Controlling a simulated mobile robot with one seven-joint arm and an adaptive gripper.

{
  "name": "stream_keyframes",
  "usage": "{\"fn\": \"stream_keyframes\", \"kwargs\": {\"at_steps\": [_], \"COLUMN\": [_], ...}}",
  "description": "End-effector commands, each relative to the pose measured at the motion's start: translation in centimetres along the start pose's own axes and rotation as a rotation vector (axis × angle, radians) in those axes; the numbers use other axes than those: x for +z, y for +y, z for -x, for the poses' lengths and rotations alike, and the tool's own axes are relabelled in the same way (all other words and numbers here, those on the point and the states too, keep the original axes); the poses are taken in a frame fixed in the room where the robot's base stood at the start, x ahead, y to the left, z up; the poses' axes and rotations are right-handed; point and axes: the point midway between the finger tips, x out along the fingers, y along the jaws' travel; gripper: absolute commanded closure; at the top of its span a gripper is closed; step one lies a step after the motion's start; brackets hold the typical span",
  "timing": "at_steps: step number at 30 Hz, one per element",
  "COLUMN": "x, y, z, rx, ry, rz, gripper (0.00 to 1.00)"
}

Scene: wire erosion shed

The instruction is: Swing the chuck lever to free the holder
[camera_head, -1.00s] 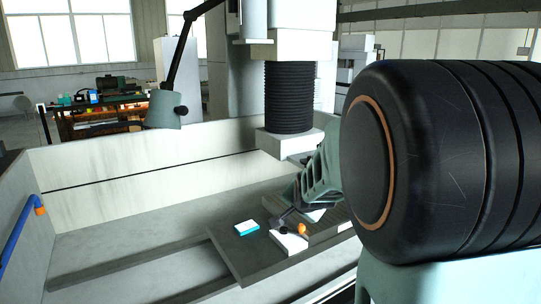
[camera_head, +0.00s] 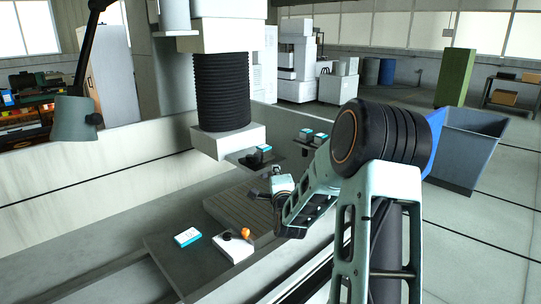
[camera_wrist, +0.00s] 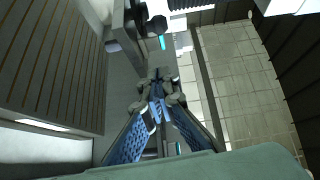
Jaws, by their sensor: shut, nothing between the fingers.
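A white block (camera_head: 234,246) with a black knob and an orange ball (camera_head: 246,233) sits on the grey plate at the front of the machine table. The orange ball looks like a lever end; I cannot tell a holder apart from the block. My gripper (camera_wrist: 156,82) is shut and empty, its blue-padded fingers meeting at the middle of the wrist view. A grey block (camera_wrist: 124,38) with a pale round end is close beyond the fingertips; contact cannot be told. In the head view my arm reaches over the right side of the slatted table, apart from the orange ball.
The slatted table (camera_head: 240,208) lies under the bellows column (camera_head: 222,95). A small cyan and white box (camera_head: 187,236) lies left of the white block. More small boxes stand at the back. The tank wall (camera_head: 100,170) runs behind; a blue bin (camera_head: 468,150) stands right.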

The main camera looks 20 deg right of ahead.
Motion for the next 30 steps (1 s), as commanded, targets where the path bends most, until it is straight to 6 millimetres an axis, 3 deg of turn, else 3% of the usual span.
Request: {"fn": "stream_keyframes", "kwargs": {"at_steps": [5,17,23,30], "x": [-0.9,-0.9,-0.9,-1.0], "y": [-0.6,-0.6,-0.8,-1.0], "z": [-0.1,-0.3,-2.2,-6.1], "rx": [-0.036,-0.039,-0.038,-0.039], "ry": [0.019,0.020,0.019,0.020], "rz": [-0.055,-0.057,-0.058,-0.057], "gripper": [1.00,1.00,1.00,1.00]}}
